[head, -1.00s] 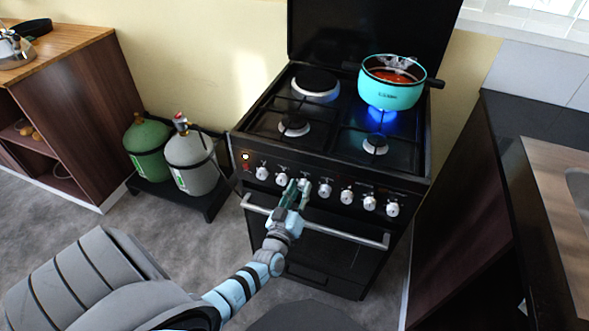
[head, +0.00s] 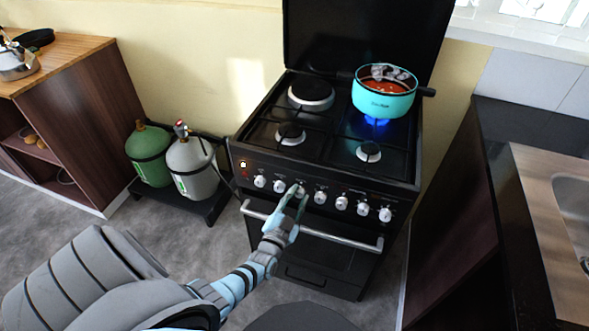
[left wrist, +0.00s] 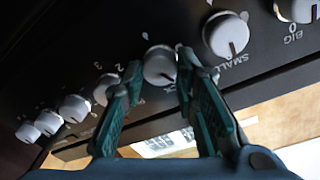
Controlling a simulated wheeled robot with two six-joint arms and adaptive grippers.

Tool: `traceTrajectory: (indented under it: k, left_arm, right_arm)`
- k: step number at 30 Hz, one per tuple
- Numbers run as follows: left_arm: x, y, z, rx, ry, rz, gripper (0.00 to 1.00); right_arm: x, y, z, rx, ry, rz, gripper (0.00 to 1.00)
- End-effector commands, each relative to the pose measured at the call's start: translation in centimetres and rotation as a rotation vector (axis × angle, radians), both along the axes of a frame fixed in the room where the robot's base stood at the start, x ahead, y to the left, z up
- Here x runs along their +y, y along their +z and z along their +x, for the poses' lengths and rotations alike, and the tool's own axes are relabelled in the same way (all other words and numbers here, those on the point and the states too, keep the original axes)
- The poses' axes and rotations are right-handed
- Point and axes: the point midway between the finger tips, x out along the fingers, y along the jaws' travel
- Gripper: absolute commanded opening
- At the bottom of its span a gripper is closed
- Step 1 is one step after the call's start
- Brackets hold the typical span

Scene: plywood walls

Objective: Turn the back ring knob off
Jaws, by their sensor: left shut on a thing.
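The black stove (head: 335,170) has a row of several white knobs along its front. My left gripper (head: 297,192) is at the third knob from the left in the head view. In the left wrist view its two green fingers (left wrist: 157,82) are closed around the sides of a white knob (left wrist: 160,65). The neighbouring knob (left wrist: 226,36) is marked SMALL. A blue flame (head: 376,122) burns at the back right burner under a turquoise pot (head: 384,98) with red contents. My right gripper is not in view.
An oven handle bar (head: 340,236) runs below the knobs. A green gas bottle (head: 149,155) and a grey one (head: 192,165) stand left of the stove. A wooden cabinet (head: 70,110) is at left, a dark counter (head: 525,135) at right.

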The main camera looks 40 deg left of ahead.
Motion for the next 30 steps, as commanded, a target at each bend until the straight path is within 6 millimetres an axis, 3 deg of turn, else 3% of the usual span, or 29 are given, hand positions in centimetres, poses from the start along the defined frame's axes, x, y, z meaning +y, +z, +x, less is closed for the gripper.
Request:
traceTrajectory:
  k: [15, 30]
  left_arm:
    - [0.3, -0.5, -0.4, 0.142, -0.001, 0.357, 0.00]
    - [0.7, -0.7, -0.5, 0.174, 0.001, 0.444, 0.00]
  right_arm:
    - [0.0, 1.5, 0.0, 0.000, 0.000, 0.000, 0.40]
    - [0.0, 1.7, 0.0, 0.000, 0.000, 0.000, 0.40]
